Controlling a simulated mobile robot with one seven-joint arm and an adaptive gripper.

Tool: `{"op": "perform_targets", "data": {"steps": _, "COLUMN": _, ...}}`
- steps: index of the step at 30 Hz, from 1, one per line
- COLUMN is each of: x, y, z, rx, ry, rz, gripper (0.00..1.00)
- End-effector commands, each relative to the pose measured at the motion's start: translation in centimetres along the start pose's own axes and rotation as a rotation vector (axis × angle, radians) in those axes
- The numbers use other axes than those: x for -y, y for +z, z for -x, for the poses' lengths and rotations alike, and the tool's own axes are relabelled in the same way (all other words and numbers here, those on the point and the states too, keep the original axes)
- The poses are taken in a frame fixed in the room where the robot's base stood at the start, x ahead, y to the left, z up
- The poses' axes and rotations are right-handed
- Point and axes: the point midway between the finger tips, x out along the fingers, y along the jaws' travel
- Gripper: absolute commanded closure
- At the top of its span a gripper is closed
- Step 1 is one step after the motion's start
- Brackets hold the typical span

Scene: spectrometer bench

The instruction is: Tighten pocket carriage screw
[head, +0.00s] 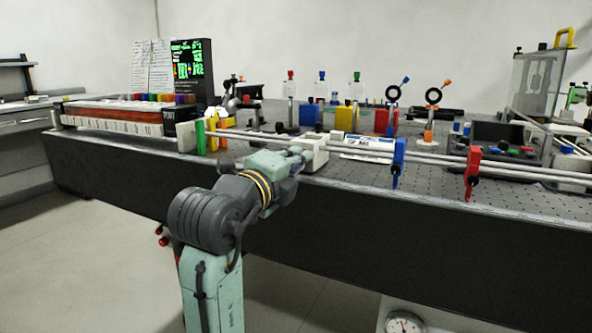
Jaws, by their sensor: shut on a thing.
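My arm reaches up from the bottom to the bench's front edge. My gripper (299,153) is at the front left side of a white block-shaped carriage (316,144) on the twin rails (435,158). Its jaws are shut at the front of that carriage. The pocket carriage screw is hidden behind the fingers and cannot be made out.
The perforated bench (530,209) has a dark front. A green upright plate (200,137) and a yellow one stand left of my gripper. Behind are posts with coloured knobs, ring mounts (433,96), coloured blocks, a lit screen (192,70) and a clear case (538,85). A dial (403,324) shows low down.

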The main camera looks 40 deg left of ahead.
Motion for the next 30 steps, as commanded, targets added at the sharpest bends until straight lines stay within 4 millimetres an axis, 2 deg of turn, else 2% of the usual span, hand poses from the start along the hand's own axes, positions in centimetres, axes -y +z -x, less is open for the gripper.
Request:
{"op": "perform_targets", "data": {"steps": 20, "x": 0.23, "y": -0.14, "z": -0.06, "rx": -0.003, "ry": -0.005, "rz": -0.058, "gripper": 1.0}}
{"op": "perform_targets", "data": {"steps": 21, "x": 0.23, "y": -0.14, "z": -0.06, "rx": -0.003, "ry": -0.005, "rz": -0.058, "gripper": 0.85}}
{"op": "perform_targets", "data": {"steps": 30, "x": 0.11, "y": -0.07, "z": -0.03, "rx": -0.002, "ry": -0.002, "rz": -0.056, "gripper": 0.66}}
